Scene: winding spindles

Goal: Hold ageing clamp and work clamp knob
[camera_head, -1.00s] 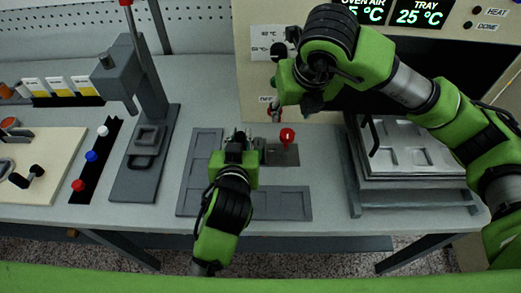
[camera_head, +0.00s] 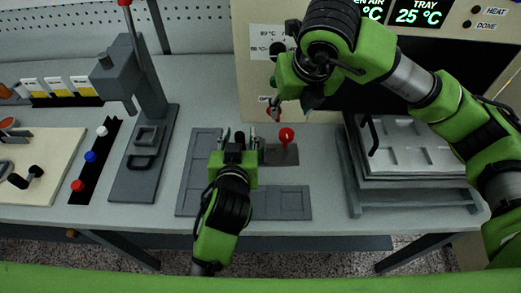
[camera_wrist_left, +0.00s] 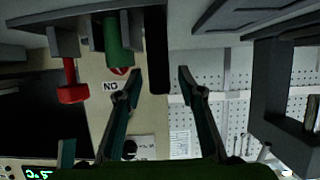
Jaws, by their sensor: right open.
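The ageing clamp (camera_head: 282,157) is a dark grey base on the table with an upright red knob (camera_head: 286,136). The red knob also shows in the left wrist view (camera_wrist_left: 72,93), beside a green cylinder (camera_wrist_left: 118,42) with a red end. My left gripper (camera_head: 239,142) is just left of the red knob in the head view and partly hides the clamp's left side. In the left wrist view its fingers (camera_wrist_left: 154,75) are apart, with nothing seen held between them. My right gripper (camera_head: 290,110) is open above and behind the knob, in front of the oven panel.
A grey press (camera_head: 140,75) stands to the left, beside a black strip with white, blue and red knobs (camera_head: 91,156). A tray stack (camera_head: 405,150) is at the right. The oven (camera_head: 460,70) stands behind. A flat grey frame (camera_head: 270,203) lies around the clamp.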

